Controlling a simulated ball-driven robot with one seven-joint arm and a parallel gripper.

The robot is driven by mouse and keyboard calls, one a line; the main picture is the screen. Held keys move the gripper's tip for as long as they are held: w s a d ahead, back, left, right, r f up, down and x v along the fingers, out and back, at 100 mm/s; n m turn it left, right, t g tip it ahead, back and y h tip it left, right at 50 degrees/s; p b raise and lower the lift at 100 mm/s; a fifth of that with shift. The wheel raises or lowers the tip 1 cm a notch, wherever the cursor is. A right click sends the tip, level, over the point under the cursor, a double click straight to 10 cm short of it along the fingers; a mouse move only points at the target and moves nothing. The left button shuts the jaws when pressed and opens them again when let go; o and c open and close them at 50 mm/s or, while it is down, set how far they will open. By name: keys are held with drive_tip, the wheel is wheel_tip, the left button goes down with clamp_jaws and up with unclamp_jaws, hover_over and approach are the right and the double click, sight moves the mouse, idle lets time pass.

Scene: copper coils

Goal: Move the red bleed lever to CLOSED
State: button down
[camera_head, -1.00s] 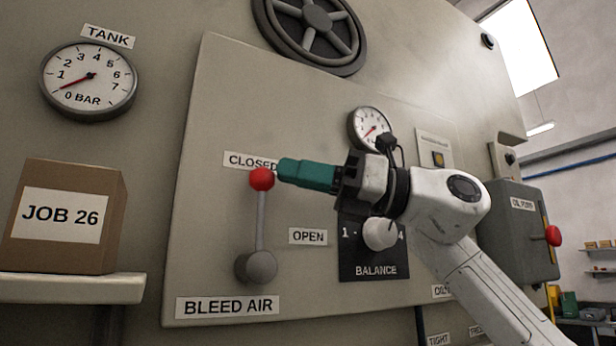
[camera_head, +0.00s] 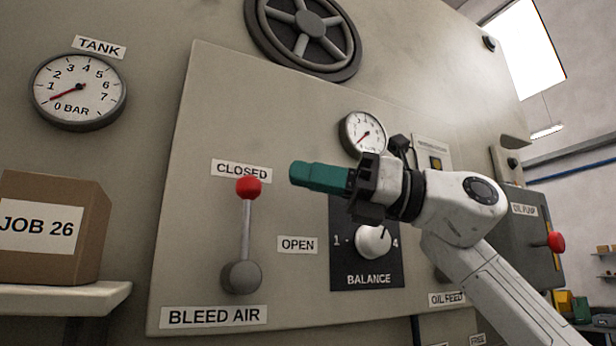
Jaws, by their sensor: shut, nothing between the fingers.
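The bleed lever has a red ball knob (camera_head: 249,188) on a thin grey rod (camera_head: 246,229) rising from a round grey pivot (camera_head: 241,277). The lever stands nearly upright, its knob just below the CLOSED label (camera_head: 241,171). The OPEN label (camera_head: 297,244) is to the right of the rod. My gripper (camera_head: 293,174), with green fingers, is shut and empty. It is to the right of the knob, pointing left, with a visible gap between its tip and the knob.
The BALANCE knob (camera_head: 373,241) is below my gripper, and a small gauge (camera_head: 362,133) is above it. A JOB 26 box (camera_head: 50,228) stands on a shelf (camera_head: 60,297) at left. A handwheel (camera_head: 304,26) is above the panel. The panel left of the lever is clear.

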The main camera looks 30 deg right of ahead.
drive_tip(key=s+d+r+b, duration=0.1)
drive_tip(key=s+d, duration=0.3)
drive_tip(key=d, duration=0.5)
drive_tip(key=shift+s+d+b, duration=0.25)
drive_tip(key=shift+b, duration=0.55)
